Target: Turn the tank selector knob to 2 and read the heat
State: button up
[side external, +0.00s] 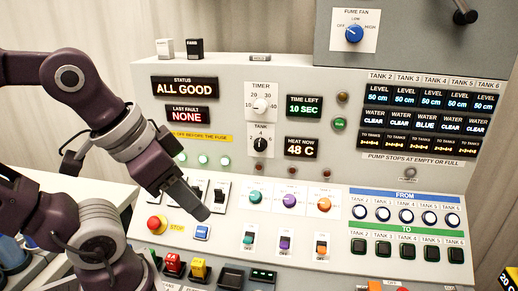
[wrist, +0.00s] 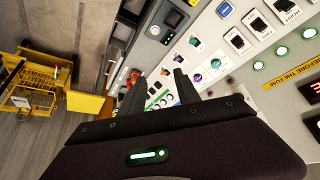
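I cannot make out the tank knob in the wrist view.
The TIMER knob (side external: 260,104) is just above the tank knob. Coloured knobs (side external: 289,201) line the lower panel. A yellow cart (wrist: 35,90) stands on the floor.

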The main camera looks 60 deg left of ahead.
aim_at(259, 148)
jog(key=shift+o, duration=1.1)
jog(key=s+a+f+m+g+y, duration=0.1)
jog(key=a+f+m+g+y, duration=0.2)
jog(key=a, duration=0.6)
notch_tip(259, 148, down, 3)
jog(key=shift+s+f+m+g+y, duration=0.1)
jog(key=shift+s+m+g+y, duration=0.25)
jog(key=shift+g+y, duration=0.6)
jog(key=w+a+r+m+y, duration=0.1)
jog(key=w+a+m+y, duration=0.35)
jog(key=a, duration=0.25)
jog(key=w+a+m+y, duration=0.3)
jog(key=a+m+y, duration=0.2)
jog(key=a+m, duration=0.1)
jog(key=w+d+f+m+t+h, duration=0.1)
jog(key=w+d+f+m+t, duration=0.1)
jog(key=w+m+t, duration=0.55)
jog(key=w+d+f+m+t, duration=0.2)
jog(key=w+m+t, duration=0.2)
jog(key=w+m, duration=0.55)
jog(key=shift+n, duration=0.8)
jog(key=x, duration=0.6)
jog(key=shift+w+d+f, duration=0.2)
jog(key=shift+w, duration=0.35)
jog(key=shift+w+a, duration=0.3)
grip_shut()
